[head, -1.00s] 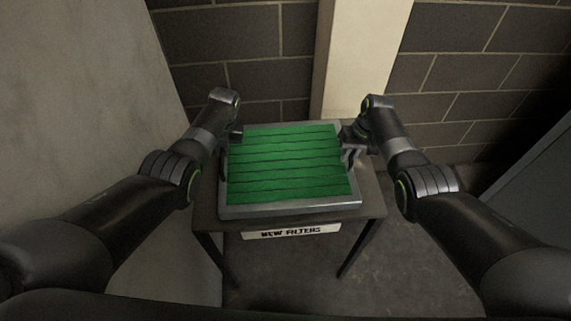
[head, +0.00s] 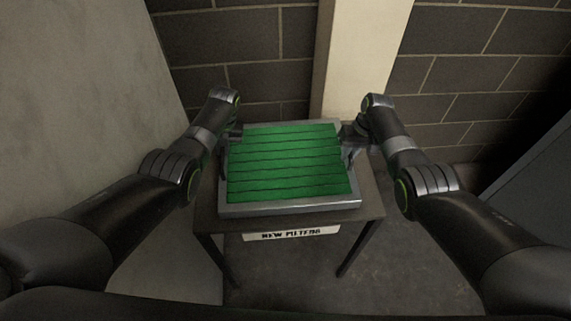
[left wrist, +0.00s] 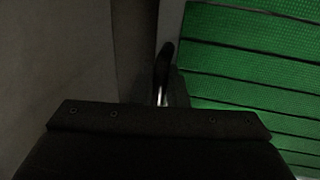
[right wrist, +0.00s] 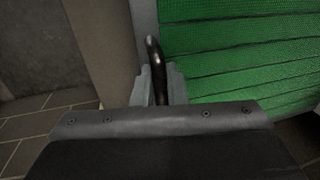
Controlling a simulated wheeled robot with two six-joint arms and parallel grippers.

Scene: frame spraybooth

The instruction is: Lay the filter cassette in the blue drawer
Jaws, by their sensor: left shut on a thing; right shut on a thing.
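The filter cassette (head: 287,165) is a green ribbed panel in a grey metal frame, seen over a small dark table in the head view. I cannot tell whether it rests on the table or is just clear of it. My left gripper (head: 228,146) is at its left side, shut on a dark bar handle that shows in the left wrist view (left wrist: 164,62). My right gripper (head: 352,150) is at its right side, shut on the matching handle, seen in the right wrist view (right wrist: 153,55). The blue drawer is not in view.
The table (head: 370,200) carries a white "NEW FILTERS" label (head: 291,233) at its front. A pale pillar (head: 360,55) and a block wall (head: 235,50) stand behind. A grey wall panel (head: 90,100) is close on the left. A dark grey body (head: 530,190) stands at far right.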

